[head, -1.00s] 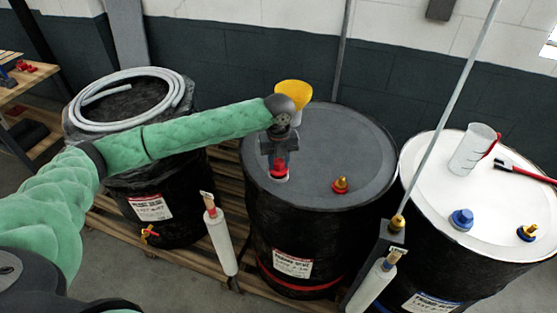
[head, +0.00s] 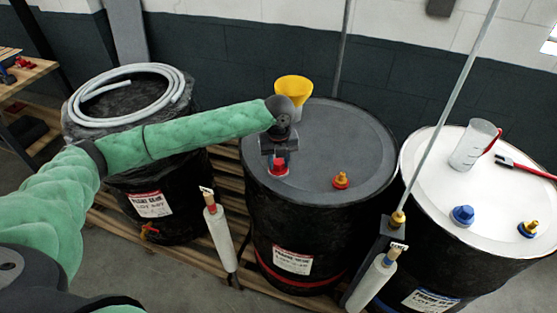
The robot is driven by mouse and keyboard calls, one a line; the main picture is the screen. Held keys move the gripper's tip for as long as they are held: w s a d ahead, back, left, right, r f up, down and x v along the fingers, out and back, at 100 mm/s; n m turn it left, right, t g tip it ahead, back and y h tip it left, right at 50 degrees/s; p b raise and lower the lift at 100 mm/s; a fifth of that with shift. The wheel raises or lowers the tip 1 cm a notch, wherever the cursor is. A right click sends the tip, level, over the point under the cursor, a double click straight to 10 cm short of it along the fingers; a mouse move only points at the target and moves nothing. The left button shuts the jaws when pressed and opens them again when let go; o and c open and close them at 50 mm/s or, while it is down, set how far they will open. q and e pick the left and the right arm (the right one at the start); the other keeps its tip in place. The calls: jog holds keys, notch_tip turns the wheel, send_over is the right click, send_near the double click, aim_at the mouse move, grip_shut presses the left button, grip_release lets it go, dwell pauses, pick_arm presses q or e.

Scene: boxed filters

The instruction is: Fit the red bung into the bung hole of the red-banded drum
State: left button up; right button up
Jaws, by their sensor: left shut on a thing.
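The red-banded drum (head: 325,135) stands in the middle of the head view, black with a dark grey lid and a red band low on its side. My left gripper (head: 279,164) is over the lid's left part, pointing down, shut on the red bung (head: 279,168). The bung is at lid level at the bung hole. The hole itself is hidden beneath the bung, and I cannot tell how deep the bung sits. My right gripper is not in view.
A yellow funnel (head: 294,89) stands behind my left gripper. A brass fitting with a red base (head: 341,179) is on the same lid. A white-lidded drum (head: 430,165) stands right, with a jug (head: 472,146) and blue bung (head: 463,215). A hose coil (head: 125,72) lies left.

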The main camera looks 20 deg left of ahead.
aim_at(279, 162)
pick_arm(q)
jog(key=o, duration=1.1)
jog(key=shift+c, duration=0.2)
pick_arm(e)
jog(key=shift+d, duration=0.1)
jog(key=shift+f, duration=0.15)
pick_arm(q)
jog(key=shift+r+b, duration=0.3)
notch_tip(279, 162, up, 2)
jog(key=shift+r+b, duration=0.15)
jog(key=shift+b, duration=0.6)
notch_tip(279, 162, up, 3)
jog(key=shift+r+b, duration=0.2)
jog(key=shift+b, duration=0.5)
jog(key=shift+r, duration=0.7)
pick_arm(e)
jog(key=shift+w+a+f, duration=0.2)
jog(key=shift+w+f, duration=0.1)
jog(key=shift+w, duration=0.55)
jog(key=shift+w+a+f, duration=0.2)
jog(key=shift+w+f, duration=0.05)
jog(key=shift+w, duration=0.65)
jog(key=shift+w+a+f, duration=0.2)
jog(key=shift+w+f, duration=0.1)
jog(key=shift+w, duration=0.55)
